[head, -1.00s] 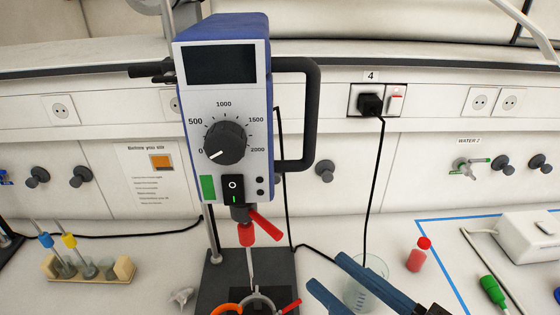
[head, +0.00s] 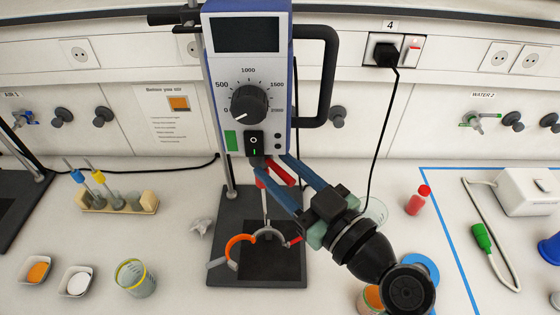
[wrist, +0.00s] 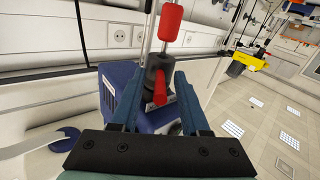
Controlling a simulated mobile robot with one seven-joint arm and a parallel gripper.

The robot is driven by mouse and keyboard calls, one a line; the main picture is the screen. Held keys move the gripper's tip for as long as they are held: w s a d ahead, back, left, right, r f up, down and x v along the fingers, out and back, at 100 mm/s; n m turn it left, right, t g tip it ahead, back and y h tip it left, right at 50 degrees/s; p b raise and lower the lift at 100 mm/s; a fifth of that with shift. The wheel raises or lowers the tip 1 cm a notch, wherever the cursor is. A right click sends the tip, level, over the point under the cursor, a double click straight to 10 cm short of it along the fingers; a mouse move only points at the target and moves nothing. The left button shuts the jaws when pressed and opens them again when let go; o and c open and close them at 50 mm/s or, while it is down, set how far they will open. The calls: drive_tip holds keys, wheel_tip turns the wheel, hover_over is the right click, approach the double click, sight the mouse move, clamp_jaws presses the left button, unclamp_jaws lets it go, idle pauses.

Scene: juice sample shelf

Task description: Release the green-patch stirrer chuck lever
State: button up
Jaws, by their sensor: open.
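The stirrer (head: 246,65) is a blue and white box with a green patch (head: 231,140) at its lower left front. Its red chuck lever (head: 280,173) sticks out below the box, down to the right; it also shows in the wrist view (wrist: 160,88), beside the black chuck (wrist: 157,68). My gripper (head: 276,163) is open, its two blue fingers reaching up from the lower right. In both views the lever lies between the fingers. I see no clear contact, and the fingers partly hide the chuck in the head view.
A clamp ring with an orange part (head: 238,240) sits low on the stand, below my gripper. A glass beaker (head: 374,211) stands behind my wrist, partly hidden. A black cable (head: 383,140) hangs at the right.

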clamp_jaws()
idle(1.5)
